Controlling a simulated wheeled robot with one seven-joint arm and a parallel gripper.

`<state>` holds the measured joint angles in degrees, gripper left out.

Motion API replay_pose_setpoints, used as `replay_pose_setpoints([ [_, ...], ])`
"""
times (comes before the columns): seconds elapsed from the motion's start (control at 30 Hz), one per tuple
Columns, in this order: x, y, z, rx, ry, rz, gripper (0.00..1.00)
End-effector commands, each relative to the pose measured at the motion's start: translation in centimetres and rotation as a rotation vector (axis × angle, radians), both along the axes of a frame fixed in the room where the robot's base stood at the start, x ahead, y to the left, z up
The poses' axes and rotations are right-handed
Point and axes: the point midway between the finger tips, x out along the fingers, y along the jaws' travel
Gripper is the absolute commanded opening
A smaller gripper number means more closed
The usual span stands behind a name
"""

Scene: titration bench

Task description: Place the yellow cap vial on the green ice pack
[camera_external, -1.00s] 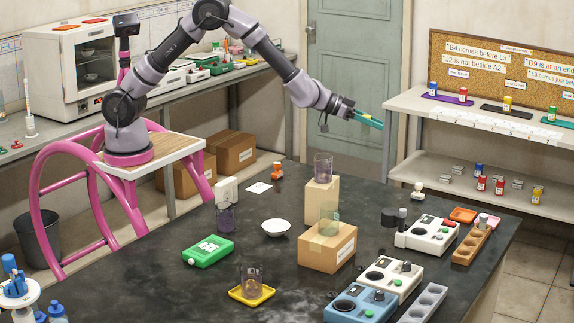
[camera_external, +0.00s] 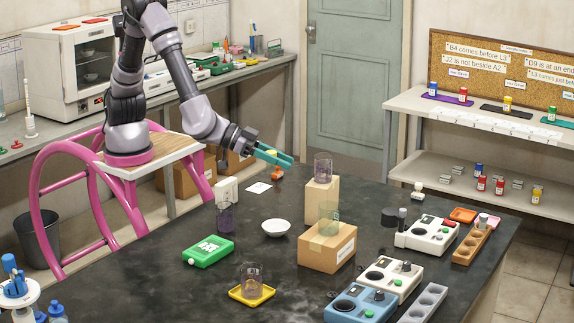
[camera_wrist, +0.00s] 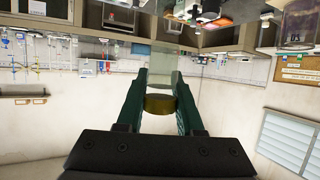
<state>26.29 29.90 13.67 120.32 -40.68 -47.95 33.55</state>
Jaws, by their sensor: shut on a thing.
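My gripper (camera_external: 288,160) is in the air above the far side of the dark bench. Its teal fingers are closed around the yellow cap vial (camera_external: 270,152), which is tiny in the external view. In the wrist view the vial's clear body (camera_wrist: 165,72) and yellow cap (camera_wrist: 159,105) show between the fingers (camera_wrist: 162,92). The cap end is nearer the wrist camera. The green ice pack (camera_external: 208,251), with a white label and a small pale cap, lies flat on the bench at left, well below and left of my gripper. Its top is bare.
Near the pack stand a purple-tinted beaker (camera_external: 226,218), a white bowl (camera_external: 276,228) and a white block (camera_external: 227,191). A cardboard box (camera_external: 327,250) and a tall tan block (camera_external: 320,205) bear glassware. A beaker on a yellow tray (camera_external: 240,293) stands in front.

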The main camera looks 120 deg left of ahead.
Motion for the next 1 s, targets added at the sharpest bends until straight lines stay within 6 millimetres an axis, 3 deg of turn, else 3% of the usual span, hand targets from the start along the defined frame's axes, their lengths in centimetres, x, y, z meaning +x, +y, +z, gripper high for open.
replay_pose_setpoints([
  [0.03,-1.8,-2.4,0.0,-0.001,0.001,-0.006,0.00],
  [0.2,-7.1,-6.9,-0.4,0.000,0.001,0.013,0.00],
  [0.57,-14.6,-10.5,-0.8,-0.002,-0.001,0.041,0.00],
  [1.0,-14.7,-10.3,-9.2,0.001,0.002,0.047,0.00],
])
